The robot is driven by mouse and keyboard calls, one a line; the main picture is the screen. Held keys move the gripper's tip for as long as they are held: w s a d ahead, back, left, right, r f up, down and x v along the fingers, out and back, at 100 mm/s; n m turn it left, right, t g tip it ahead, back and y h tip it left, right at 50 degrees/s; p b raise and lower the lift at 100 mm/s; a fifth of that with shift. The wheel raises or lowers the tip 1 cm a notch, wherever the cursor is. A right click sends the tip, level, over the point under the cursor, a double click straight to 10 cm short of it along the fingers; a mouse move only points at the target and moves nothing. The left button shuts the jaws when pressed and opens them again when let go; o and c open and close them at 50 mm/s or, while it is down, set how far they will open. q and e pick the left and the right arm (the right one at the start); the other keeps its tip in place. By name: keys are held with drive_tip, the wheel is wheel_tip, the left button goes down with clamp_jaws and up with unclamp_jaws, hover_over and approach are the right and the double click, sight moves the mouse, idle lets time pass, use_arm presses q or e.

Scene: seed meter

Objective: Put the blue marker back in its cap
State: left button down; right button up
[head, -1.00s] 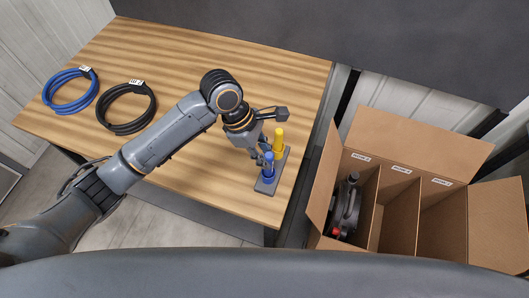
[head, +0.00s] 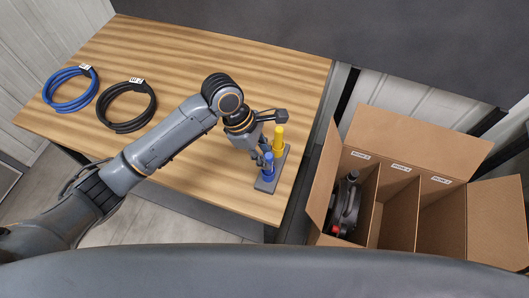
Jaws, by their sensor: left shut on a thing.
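The blue marker (head: 268,160) stands upright at the front end of a dark grey holder (head: 266,185) near the table's right edge. A blue base around its foot looks like its cap, but I cannot tell how deep the marker sits in it. A yellow marker (head: 279,138) stands behind it in the same holder. My left gripper (head: 265,151) is shut on the blue marker near its top, and its fingers partly hide the marker. My right gripper is not in view.
A blue cable coil (head: 70,90) and a black cable coil (head: 127,107) lie on the left of the wooden table (head: 190,60). An open cardboard box (head: 400,200) with labelled compartments stands to the right, with a dark device (head: 346,205) in its left compartment.

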use_arm(q)
drive_tip(key=c, duration=1.1)
unclamp_jaws()
drive_tip(key=v, duration=1.2)
drive_tip(key=shift+f, duration=0.1)
